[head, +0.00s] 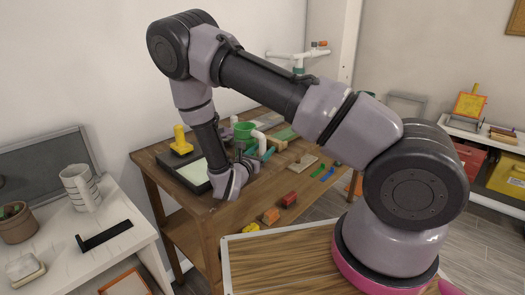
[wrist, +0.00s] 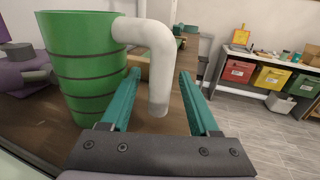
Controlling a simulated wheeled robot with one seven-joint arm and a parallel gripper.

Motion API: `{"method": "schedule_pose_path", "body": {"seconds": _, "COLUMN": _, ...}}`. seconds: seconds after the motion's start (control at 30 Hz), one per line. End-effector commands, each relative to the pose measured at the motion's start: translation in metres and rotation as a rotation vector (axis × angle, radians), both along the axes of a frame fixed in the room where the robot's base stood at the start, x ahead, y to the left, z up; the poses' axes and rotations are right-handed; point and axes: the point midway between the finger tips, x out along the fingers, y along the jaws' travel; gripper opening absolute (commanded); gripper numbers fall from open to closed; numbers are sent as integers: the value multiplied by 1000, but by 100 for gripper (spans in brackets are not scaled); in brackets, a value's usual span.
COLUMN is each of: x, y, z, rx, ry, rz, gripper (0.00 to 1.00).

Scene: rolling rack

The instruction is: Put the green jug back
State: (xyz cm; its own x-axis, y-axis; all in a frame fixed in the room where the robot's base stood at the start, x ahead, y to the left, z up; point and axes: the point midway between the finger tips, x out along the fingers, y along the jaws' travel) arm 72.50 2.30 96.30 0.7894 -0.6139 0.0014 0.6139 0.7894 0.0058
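The green jug (wrist: 82,75) stands upright at the left of the wrist view, with dark bands around it and a white bent handle (wrist: 158,50). In the head view the jug (head: 243,130) is on the wooden table, partly hidden behind my gripper (head: 254,157). In the wrist view the teal fingers of my gripper (wrist: 158,75) are apart. The hanging end of the handle shows between them, with visible gaps on both sides. The jug's body is left of the fingers.
A shelf with red and yellow bins (wrist: 271,78) stands beyond open floor.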

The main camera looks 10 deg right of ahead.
Motion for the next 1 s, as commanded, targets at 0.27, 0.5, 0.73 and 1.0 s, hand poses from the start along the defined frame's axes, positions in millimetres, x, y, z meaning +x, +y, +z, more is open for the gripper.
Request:
{"method": "schedule_pose_path", "body": {"seconds": 0.27, "x": -4, "y": 4, "z": 3, "rx": 1, "ry": -1, "rz": 2, "gripper": 62}}
{"method": "schedule_pose_path", "body": {"seconds": 0.5, "x": -42, "y": 34, "z": 3, "rx": 1, "ry": -1, "rz": 6, "gripper": 62}}
{"method": "schedule_pose_path", "body": {"seconds": 0.73, "x": -78, "y": 61, "z": 3, "rx": 1, "ry": 1, "rz": 4, "gripper": 62}}
{"method": "schedule_pose_path", "body": {"seconds": 1.0, "x": -95, "y": 73, "z": 3, "rx": 1, "ry": -1, "rz": 0, "gripper": 62}}
